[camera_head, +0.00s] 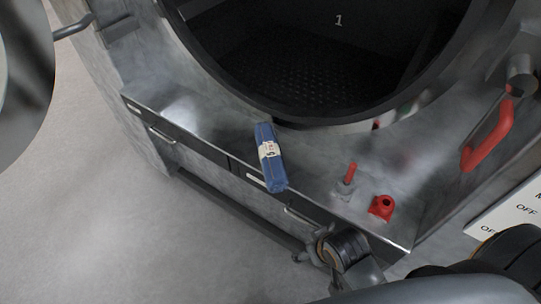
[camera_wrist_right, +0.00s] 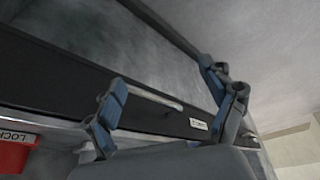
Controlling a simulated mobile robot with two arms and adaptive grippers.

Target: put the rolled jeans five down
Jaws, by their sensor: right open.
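The rolled jeans (camera_head: 270,160), a blue roll with a pale printed band, lie on the metal ledge (camera_head: 200,118) below the washer's round opening. Their near end reaches the ledge's front edge. My right gripper (camera_head: 316,248) is below and to the right of the jeans in the head view, apart from them and near the front edge. In the right wrist view, its fingers (camera_wrist_right: 168,97) are spread with nothing between them. The jeans do not show in the right wrist view. My left gripper is not in view.
The dark drum opening (camera_head: 320,60), marked 1, is behind the ledge. A red-tipped lever (camera_head: 349,174) and a red fitting (camera_head: 381,207) stand on the ledge at right. A red handle (camera_head: 488,137) is farther right. The floor (camera_head: 90,200) at left is clear.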

